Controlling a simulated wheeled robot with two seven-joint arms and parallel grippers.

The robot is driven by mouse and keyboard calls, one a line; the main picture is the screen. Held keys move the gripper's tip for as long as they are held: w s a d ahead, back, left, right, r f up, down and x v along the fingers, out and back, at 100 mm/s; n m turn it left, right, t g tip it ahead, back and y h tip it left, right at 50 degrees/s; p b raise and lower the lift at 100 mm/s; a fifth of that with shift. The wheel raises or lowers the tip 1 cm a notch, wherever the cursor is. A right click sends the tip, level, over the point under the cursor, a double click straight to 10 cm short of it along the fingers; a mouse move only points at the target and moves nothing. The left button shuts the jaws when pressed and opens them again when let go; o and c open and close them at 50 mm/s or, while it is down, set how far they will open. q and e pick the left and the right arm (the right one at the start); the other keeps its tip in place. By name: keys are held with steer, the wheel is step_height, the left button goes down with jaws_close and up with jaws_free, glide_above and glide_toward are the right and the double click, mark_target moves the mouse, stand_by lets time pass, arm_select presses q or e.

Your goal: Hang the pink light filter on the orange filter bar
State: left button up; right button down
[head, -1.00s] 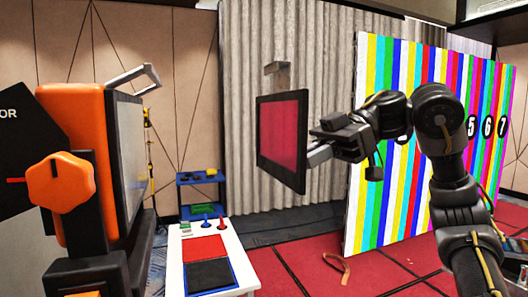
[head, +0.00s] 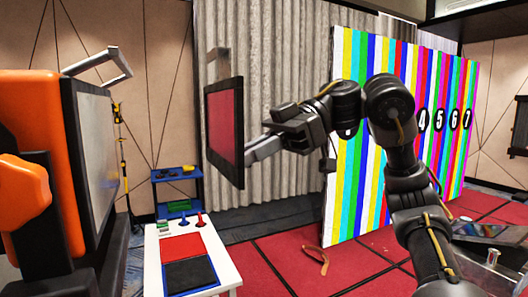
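The pink light filter (head: 227,130), a dark-framed panel with a grey hook (head: 217,65) on top, hangs upright in the air in the head view's middle. My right gripper (head: 252,152) is shut on the filter's right edge; the exact contact is partly hidden. A large orange device (head: 40,115) with a grey screen stands at the left. A pale grey bar (head: 107,62) sticks out from its top, left of the filter and apart from it. I cannot tell whether this is the orange filter bar. My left gripper is not in view.
A white table (head: 222,272) with red and black pads and small pegs stands below the filter. A blue shelf (head: 177,193) is behind it. A striped video wall (head: 340,190) stands at the right. An orange curved object (head: 317,260) lies on the red floor.

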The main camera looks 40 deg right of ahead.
mark_target(222, 155)
steer(key=shift+a, duration=0.4)
steer(key=shift+a+r, duration=0.1)
steer(key=shift+a, duration=0.55)
steer(key=shift+w+a, duration=0.2)
steer(key=shift+a, duration=0.4)
steer(key=shift+w+a, duration=0.2)
steer(key=shift+a, duration=0.35)
steer(key=r+b+x, duration=0.1)
steer(key=x, duration=0.6)
steer(key=shift+a, duration=0.45)
steer(key=shift+w+r, duration=0.1)
steer(key=shift+w, duration=0.05)
steer(key=c, duration=1.4)
jaws_free()
steer(key=shift+o, duration=0.2)
